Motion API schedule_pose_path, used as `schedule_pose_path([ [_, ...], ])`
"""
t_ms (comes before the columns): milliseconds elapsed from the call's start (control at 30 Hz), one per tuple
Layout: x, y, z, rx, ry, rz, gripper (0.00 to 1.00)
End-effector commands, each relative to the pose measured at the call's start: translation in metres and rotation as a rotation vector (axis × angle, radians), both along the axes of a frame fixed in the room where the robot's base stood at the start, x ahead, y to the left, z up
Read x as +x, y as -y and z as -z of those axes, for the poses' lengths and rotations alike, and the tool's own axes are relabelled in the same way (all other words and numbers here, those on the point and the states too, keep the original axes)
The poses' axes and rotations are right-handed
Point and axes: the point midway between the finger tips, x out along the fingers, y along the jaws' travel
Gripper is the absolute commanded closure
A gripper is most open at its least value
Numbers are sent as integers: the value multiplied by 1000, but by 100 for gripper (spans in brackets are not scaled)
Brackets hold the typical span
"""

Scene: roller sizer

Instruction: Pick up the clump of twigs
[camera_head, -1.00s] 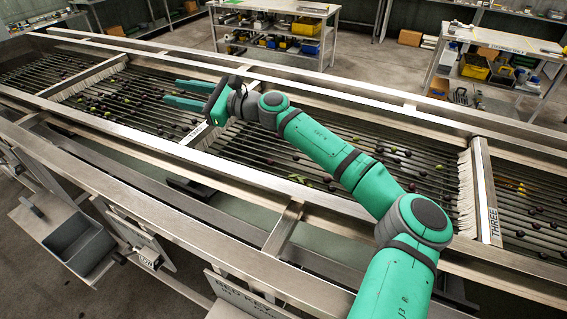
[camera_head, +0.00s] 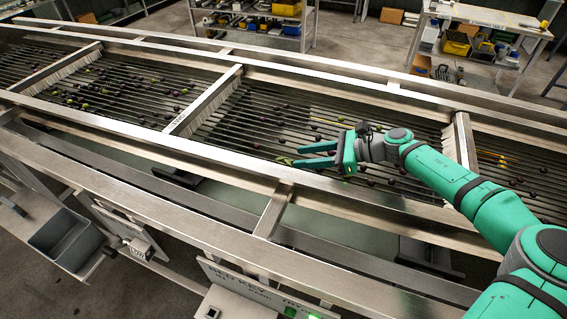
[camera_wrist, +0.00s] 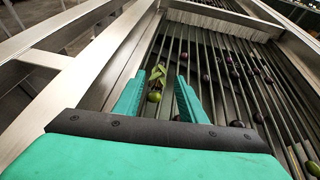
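A small yellow-green leafy clump (camera_wrist: 157,72), which looks like the clump of twigs, lies on the roller bars near the bed's near side. It also shows in the head view (camera_head: 284,160), just past my fingertips. My gripper (camera_head: 304,156) is open above the bars, its fingers pointing left. In the wrist view my gripper (camera_wrist: 162,75) has the clump between its fingertips in the picture, nearer the left one. I see no contact, and the height gap cannot be told. A green olive (camera_wrist: 154,97) lies between the fingers, closer to the palm.
Dark and green olives lie scattered over the roller bars (camera_head: 255,115). A steel side rail (camera_head: 200,155) runs close along the near side. Brush-edged dividers stand at the left (camera_head: 205,100) and right (camera_head: 464,145) of this section. Benches stand behind.

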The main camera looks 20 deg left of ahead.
Motion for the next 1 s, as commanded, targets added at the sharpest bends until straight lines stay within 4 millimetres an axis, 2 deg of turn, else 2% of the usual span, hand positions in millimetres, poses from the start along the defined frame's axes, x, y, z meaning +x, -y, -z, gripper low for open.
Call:
schedule_pose_path([
  [100,-1,-13,5,-1,0,-1,62],
  [333,-4,-27,12,-1,0,-2,62],
  [600,-8,-59,27,-1,1,0,62],
  [933,-8,-65,30,0,2,1,62],
  [967,-8,-65,30,0,2,1,67],
  [1000,-8,-65,30,0,2,1,77],
])
